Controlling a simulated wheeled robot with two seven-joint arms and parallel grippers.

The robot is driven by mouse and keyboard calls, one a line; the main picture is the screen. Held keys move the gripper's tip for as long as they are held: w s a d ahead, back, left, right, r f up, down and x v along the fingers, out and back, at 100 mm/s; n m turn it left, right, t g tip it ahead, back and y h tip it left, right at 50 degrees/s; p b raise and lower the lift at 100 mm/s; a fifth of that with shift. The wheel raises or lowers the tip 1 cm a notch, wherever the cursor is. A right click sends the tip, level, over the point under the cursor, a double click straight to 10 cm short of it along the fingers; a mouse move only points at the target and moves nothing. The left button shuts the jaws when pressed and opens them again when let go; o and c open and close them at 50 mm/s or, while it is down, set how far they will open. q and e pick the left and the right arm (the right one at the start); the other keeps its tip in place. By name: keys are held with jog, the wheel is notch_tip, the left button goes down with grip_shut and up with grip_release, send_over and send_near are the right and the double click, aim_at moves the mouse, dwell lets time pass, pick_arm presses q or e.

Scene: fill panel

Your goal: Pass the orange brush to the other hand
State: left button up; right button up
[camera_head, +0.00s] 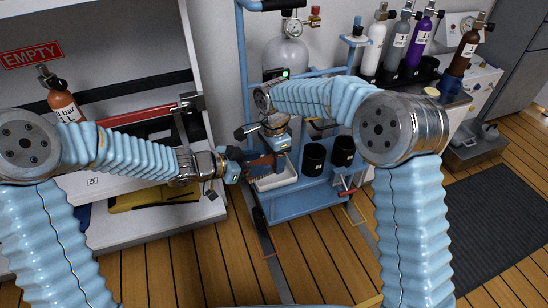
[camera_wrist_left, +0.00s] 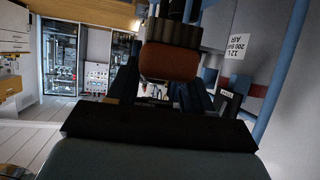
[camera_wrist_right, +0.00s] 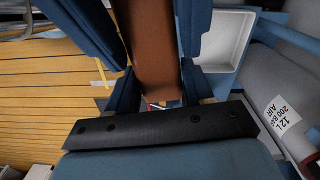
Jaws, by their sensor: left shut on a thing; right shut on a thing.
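The orange brush (camera_head: 262,161) is held in the air between my two grippers, over the white tray (camera_head: 277,182) on the blue cart. My left gripper (camera_head: 240,165) is shut on it from the left. My right gripper (camera_head: 274,145) is shut on it from above and behind. In the left wrist view the brush's orange-brown body (camera_wrist_left: 168,62) shows end-on between the fingers, with a dark ribbed part above it. In the right wrist view the brush (camera_wrist_right: 150,45) runs lengthwise between the blue fingers. Its bristles are hard to make out.
Two black cups (camera_head: 313,158) stand on the blue cart (camera_head: 300,198) right of the tray. A grey gas cylinder (camera_head: 286,55) stands behind. A shelf unit (camera_head: 150,225) with an orange bottle (camera_head: 63,105) is at left. Several bottles line the back bench. The wooden floor in front is open.

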pick_arm(q)
jog(key=o, duration=1.1)
jog(key=shift+s+d, duration=0.1)
jog(key=shift+d, duration=0.05)
jog(key=shift+o, duration=0.2)
jog(key=v, duration=1.2)
notch_tip(320, 180, down, 16)
jog(key=d+n+y, duration=0.2)
jog(key=n+y, duration=0.1)
jog(key=n, duration=0.6)
jog(key=s+a+f+n+g+y, duration=0.1)
jog(key=s+f+n+g+y, duration=0.3)
jog(key=s+f, duration=1.1)
jog(key=shift+s+a+f+n+g, duration=0.25)
jog(key=shift+s+n+g, duration=0.25)
jog(key=shift+s+g, duration=0.4)
jog(key=shift+r, duration=0.1)
